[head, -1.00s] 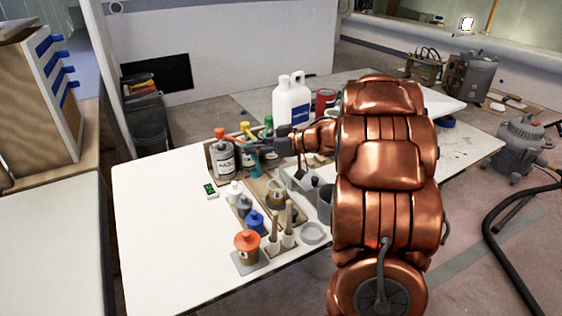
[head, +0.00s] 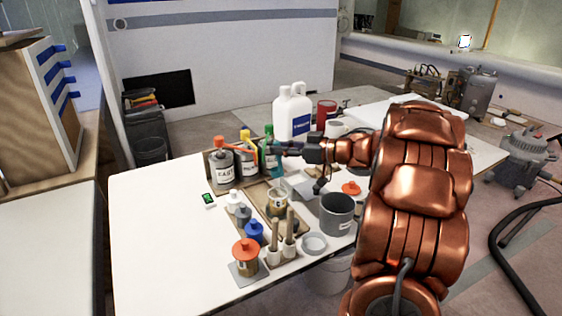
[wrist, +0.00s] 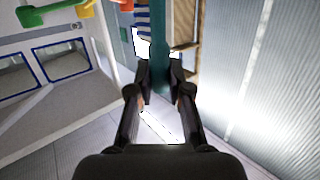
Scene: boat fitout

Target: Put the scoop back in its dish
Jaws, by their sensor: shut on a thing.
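My gripper (head: 283,150) is shut on a teal scoop (wrist: 160,45), whose handle stands between the fingertips in the wrist view. In the head view a teal part (head: 276,168) shows just below the fingers, beside the bottles; its lower end is hard to make out. The scoop is above the white table. A shallow round grey dish (head: 314,243) lies near the table's front edge, right of the brushes. I cannot tell for certain whether it is the scoop's dish.
Bottles with orange, yellow and green tops (head: 222,165) stand left of my gripper. A white jug (head: 293,115) and a red can (head: 326,112) stand behind. A grey pot (head: 337,214), brushes (head: 289,240) and small jars (head: 255,232) crowd the front. The table's left side (head: 155,220) is clear.

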